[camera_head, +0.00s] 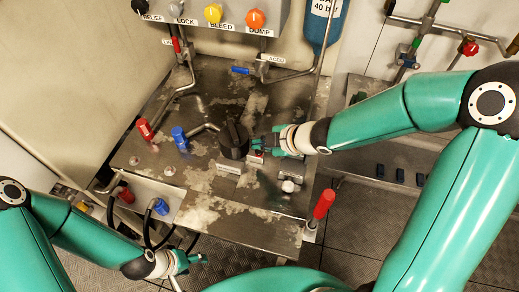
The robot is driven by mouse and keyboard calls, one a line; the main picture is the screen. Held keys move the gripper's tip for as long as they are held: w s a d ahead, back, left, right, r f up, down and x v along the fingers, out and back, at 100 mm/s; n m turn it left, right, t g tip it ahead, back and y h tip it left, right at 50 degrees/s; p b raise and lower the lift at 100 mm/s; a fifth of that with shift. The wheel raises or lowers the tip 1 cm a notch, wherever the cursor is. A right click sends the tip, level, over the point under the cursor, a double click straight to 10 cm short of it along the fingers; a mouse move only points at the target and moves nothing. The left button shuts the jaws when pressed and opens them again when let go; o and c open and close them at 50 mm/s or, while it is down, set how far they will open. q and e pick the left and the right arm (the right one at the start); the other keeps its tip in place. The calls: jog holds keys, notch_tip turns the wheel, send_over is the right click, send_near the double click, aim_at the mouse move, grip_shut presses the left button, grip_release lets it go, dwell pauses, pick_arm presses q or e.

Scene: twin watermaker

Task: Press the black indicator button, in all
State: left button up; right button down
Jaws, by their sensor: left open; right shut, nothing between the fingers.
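A black, round, upright knob-like part (232,141) stands on the metal bench top, near its middle. I cannot tell whether this is the black indicator button, and no part is clearly marked as that. My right gripper (259,143) is shut and empty, just right of the black part, with its fingertips close to it. I cannot tell if they touch. My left gripper (191,260) is open and empty, low in the picture, in front of the bench's front edge.
Red (144,128) and blue (180,138) handles stand on the bench left of the black part. A red lever (323,205) rises at the right edge. A panel with RELIEF, LOCK, BLEED and DUMP (256,18) knobs is at the back. Black hoses hang at front left.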

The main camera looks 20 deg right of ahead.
jog(key=shift+f, duration=0.1)
jog(key=shift+f+b, duration=0.3)
